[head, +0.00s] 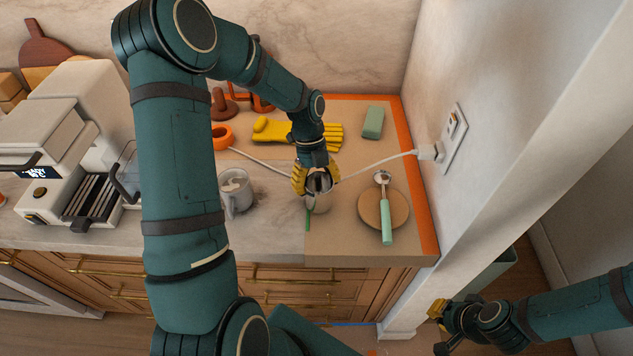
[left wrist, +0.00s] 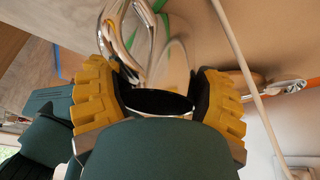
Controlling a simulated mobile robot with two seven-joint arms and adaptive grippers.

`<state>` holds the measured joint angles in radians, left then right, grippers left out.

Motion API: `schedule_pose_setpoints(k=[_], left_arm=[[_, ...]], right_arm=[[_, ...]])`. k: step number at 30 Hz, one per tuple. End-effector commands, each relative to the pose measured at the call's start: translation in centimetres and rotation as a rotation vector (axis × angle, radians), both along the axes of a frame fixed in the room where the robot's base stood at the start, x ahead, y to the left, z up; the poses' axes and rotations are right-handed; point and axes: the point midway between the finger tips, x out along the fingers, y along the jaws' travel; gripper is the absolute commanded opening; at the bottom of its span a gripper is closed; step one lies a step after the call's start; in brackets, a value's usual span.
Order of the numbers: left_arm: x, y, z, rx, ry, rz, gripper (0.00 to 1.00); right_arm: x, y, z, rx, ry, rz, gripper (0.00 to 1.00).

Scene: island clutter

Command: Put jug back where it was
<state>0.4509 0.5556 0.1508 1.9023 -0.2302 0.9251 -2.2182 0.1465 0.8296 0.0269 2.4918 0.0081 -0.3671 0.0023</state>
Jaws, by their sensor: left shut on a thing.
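A shiny metal jug (head: 319,184) is at the front of the brown counter section. My left gripper (head: 315,178) is shut on the jug from above, with a yellow finger on each side. In the left wrist view the jug (left wrist: 172,65) sits between the two yellow-padded fingers, its metal handle toward the upper left. A strip of green (head: 308,218) shows on the counter beside the jug. Whether the jug's base touches the counter is unclear. My right gripper (head: 441,328) is open and empty, low at the right, beyond the counter.
A round wooden board (head: 370,209) with a green-handled spoon (head: 387,222) lies right of the jug. Yellow gloves (head: 275,130) and a green block (head: 373,122) lie behind.

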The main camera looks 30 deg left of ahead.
Motion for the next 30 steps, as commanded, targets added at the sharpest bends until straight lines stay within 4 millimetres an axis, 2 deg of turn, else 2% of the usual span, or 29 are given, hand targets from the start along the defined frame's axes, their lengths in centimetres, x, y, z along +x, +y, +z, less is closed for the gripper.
schedule_pose_setpoints(k=[30], left_arm=[[0.02,0.00,-0.89,0.000,0.000,0.000,0.26]], right_arm=[[0.00,0.00,-0.62,0.000,0.000,0.000,0.00]])
